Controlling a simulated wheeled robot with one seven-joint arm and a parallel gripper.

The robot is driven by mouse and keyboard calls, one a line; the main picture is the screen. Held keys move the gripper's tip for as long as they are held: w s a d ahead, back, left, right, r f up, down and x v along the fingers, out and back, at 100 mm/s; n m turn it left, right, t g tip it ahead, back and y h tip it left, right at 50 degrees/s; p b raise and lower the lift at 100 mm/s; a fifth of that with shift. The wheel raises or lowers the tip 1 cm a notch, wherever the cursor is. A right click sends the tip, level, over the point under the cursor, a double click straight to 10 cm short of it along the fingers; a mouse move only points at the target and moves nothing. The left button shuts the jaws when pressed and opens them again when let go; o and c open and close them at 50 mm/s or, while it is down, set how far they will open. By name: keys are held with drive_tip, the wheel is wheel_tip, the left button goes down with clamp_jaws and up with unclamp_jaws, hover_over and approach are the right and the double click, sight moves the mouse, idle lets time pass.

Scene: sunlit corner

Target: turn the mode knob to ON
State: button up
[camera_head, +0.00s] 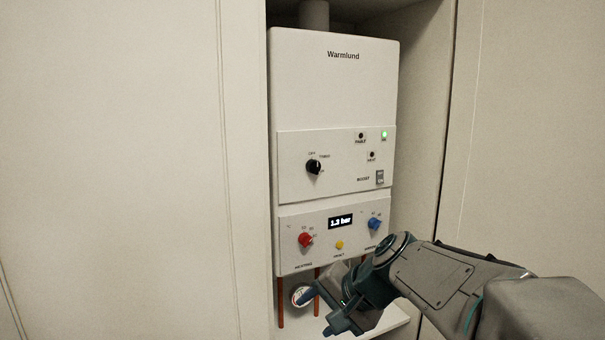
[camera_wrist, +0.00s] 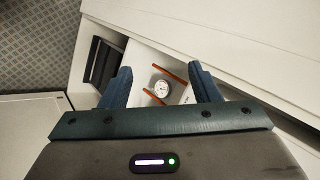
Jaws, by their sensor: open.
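The black mode knob (camera_head: 313,167) is on the upper left of the white boiler's middle panel, in the head view. Small labels that look like OFF, TIMER and ON stand around it from its top to its right. Its pointer is too small to read for certain. My gripper (camera_head: 320,312) is well below the knob, under the boiler's lower panel and in front of the pipes. It is open and empty, apart from the knob. In the wrist view my gripper (camera_wrist: 160,70) shows two spread fingers with nothing between them touching; the knob is not seen there.
The boiler (camera_head: 335,75) sits in a recess between pale panels. Its lower panel has a red knob (camera_head: 305,240), a yellow button (camera_head: 339,245), a blue knob (camera_head: 375,224) and a display reading 1.3 bar. Copper pipes (camera_head: 281,303) and a round gauge (camera_wrist: 161,89) are below. A green lamp (camera_head: 384,135) is lit.

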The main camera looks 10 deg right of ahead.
drive_tip(key=w+d+r+m+t+y, duration=0.1)
drive_tip(key=w+d+r+m+t, duration=0.15)
drive_tip(key=w+r, duration=0.3)
drive_tip(key=w+d+r+m+t+y, duration=0.1)
drive_tip(key=w+r+m+t, duration=0.2)
drive_tip(key=w, duration=0.4)
drive_tip(key=m+t, duration=0.5)
drive_tip(key=m, duration=0.2)
approach(318, 168)
drive_tip(key=shift+n, duration=0.25)
drive_tip(key=p+x, duration=0.4)
drive_tip(key=x, duration=0.5)
drive_tip(key=shift+w, duration=0.1)
drive_tip(key=c, duration=1)
